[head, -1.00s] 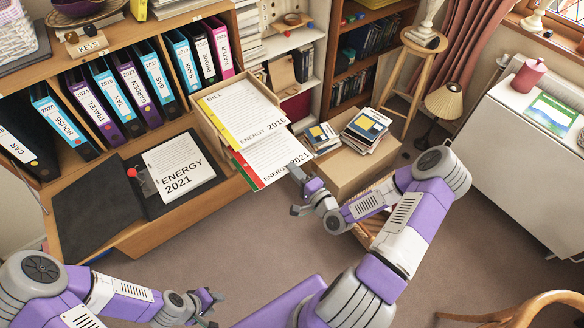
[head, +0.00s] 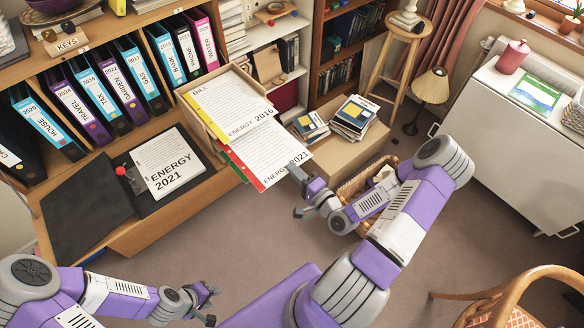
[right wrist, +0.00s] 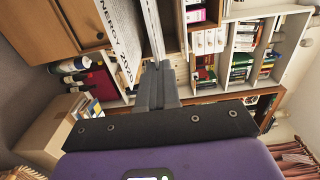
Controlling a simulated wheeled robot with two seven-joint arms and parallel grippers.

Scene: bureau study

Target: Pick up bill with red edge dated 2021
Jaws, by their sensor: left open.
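The bill with the red edge (head: 270,160), marked ENERGY 2021, juts from a wooden tray. A yellow-edged bill (head: 232,104), marked ENERGY 2016, covers its upper part. A green edge (head: 235,164) shows beside the red one. In the right wrist view the fingers (right wrist: 157,85) overlap below the paper edges (right wrist: 152,28). My left gripper (head: 210,305) is open and empty, low above the floor, far from the bills.
An open black binder with an ENERGY 2021 sheet (head: 168,163) lies on the desk (head: 150,225). Labelled binders (head: 105,92) stand behind it. A cardboard box (head: 345,158) with books is right of the tray; a wicker basket (head: 352,186) is near my right arm.

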